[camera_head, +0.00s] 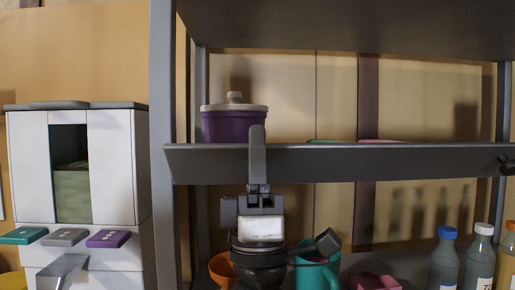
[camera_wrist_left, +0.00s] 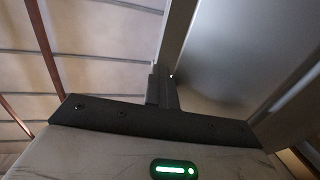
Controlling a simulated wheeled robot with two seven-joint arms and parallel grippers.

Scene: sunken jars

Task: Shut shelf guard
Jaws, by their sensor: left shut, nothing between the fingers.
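The shelf guard (camera_head: 400,165) is a long dark grey strip along the front of the middle shelf in the head view. Its left end is slanted and stands in front of the left post. I cannot tell whether it is fastened. My left gripper (camera_head: 257,132) points upward in front of the guard, left of its middle, with its fingertips just above the top edge. Its fingers are shut and empty; they also show in the left wrist view (camera_wrist_left: 160,75). I cannot tell whether they touch the guard. My right gripper is not in view.
A purple lidded pot (camera_head: 235,124) stands on the shelf behind the guard. A small black fitting (camera_head: 507,164) is at the right post. Below are an orange bowl (camera_head: 222,268), a teal mug (camera_head: 316,274) and several bottles (camera_head: 480,262). A white dispenser (camera_head: 118,165) stands at left.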

